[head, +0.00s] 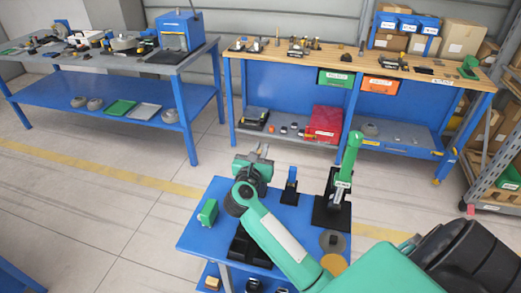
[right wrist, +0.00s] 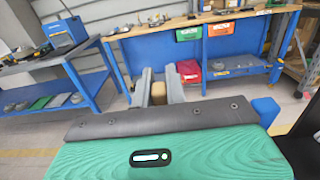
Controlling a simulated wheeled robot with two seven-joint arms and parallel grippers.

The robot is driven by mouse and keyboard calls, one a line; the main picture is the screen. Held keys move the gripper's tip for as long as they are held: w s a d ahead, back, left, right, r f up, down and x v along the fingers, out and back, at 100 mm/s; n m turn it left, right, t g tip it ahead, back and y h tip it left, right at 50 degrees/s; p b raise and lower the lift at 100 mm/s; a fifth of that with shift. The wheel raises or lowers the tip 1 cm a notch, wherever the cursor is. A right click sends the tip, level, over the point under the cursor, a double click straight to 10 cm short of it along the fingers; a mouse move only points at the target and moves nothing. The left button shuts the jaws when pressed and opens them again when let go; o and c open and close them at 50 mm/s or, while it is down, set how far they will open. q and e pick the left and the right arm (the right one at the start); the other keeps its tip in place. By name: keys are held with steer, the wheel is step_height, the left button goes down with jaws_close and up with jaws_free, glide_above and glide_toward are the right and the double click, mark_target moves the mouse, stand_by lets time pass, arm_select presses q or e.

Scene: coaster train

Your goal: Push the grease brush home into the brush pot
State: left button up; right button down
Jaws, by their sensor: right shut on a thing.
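My right gripper (head: 263,152) is raised above the far edge of the blue cart, its fingers pointing away toward the benches. In the right wrist view its two grey fingers (right wrist: 160,86) are closed on a small tan piece, likely the grease brush (right wrist: 159,98). Most of the piece is hidden, and I cannot make it out in the head view. I cannot pick out the brush pot for certain in either view. My left gripper is not in view.
The blue cart (head: 199,239) carries a small green block (head: 208,212), a black stand with a green upright (head: 349,158), a blue upright piece (head: 291,180) and a grey disc (head: 332,241). A wood-topped bench (head: 336,58) and a grey-topped bench (head: 107,65) stand beyond open floor.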

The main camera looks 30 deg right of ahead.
steer(key=shift+f+b, duration=1.1)
steer(key=shift+f, duration=0.3)
steer(key=c, duration=0.5)
jaws_free()
steer(key=shift+b+v, duration=0.3)
steer(key=shift+v, duration=3.2)
